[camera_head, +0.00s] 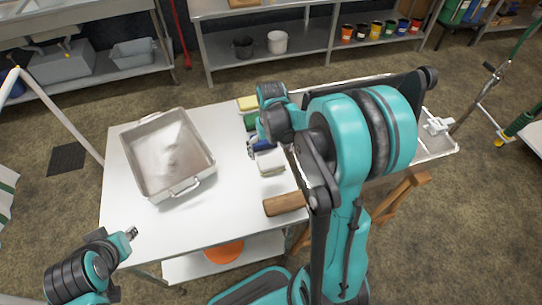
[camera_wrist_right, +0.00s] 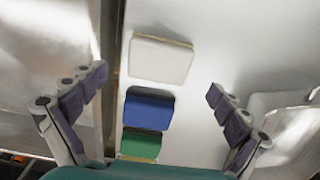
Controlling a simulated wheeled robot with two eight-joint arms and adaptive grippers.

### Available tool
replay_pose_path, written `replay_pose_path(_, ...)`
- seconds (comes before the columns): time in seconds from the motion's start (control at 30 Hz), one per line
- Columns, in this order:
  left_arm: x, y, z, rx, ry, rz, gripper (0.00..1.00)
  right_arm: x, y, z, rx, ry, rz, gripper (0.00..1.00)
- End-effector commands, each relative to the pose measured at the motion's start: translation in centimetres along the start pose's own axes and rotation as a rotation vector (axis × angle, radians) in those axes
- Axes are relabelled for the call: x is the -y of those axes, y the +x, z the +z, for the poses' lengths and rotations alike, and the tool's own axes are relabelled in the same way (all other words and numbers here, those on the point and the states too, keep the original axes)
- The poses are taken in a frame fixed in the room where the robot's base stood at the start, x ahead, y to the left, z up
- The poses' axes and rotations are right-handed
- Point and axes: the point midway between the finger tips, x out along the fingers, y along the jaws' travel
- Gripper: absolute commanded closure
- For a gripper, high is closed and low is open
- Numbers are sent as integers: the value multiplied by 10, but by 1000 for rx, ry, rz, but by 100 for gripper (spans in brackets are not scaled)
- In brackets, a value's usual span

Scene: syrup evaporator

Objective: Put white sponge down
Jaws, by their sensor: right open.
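The white sponge (camera_head: 270,163) lies on the white table (camera_head: 236,210), in front of the blue sponge (camera_head: 264,144). In the right wrist view the white sponge (camera_wrist_right: 160,59) shows whole, with a yellowish edge, beyond the blue sponge (camera_wrist_right: 148,109) and the green sponge (camera_wrist_right: 140,145). My right gripper (camera_wrist_right: 157,81) is open, its fingers spread wide on both sides and apart from the white sponge. In the head view my right arm partly covers the sponge row. My left gripper (camera_head: 131,233) is over the table's front left corner, too small to read.
A metal pan (camera_head: 167,155) with handles stands on the table's left. A yellow sponge (camera_head: 247,103) lies at the back of the row. A wooden handle (camera_head: 284,204) sticks out near my right arm. The table's front middle is clear. An orange item (camera_head: 224,251) is on the lower shelf.

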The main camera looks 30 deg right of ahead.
Motion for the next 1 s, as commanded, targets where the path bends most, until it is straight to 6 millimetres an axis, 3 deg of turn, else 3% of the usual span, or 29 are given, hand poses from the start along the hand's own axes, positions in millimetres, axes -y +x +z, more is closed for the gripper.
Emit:
replay_pose_path(0.03,0,-7,-5,0,0,0,70,0,-16,0,0,0,0,1)
replay_pose_path(0.2,0,-15,-11,0,0,0,70,0,-46,0,0,0,0,1)
replay_pose_path(0.53,0,-19,-13,0,0,0,70,8,-76,10,-44,-18,0,1)
replay_pose_path(0.8,0,-18,-13,0,0,0,70,38,-116,52,-239,-94,-10,1)
replay_pose_path(1.0,0,-18,-13,0,0,0,70,57,-133,88,-396,-151,-29,1)
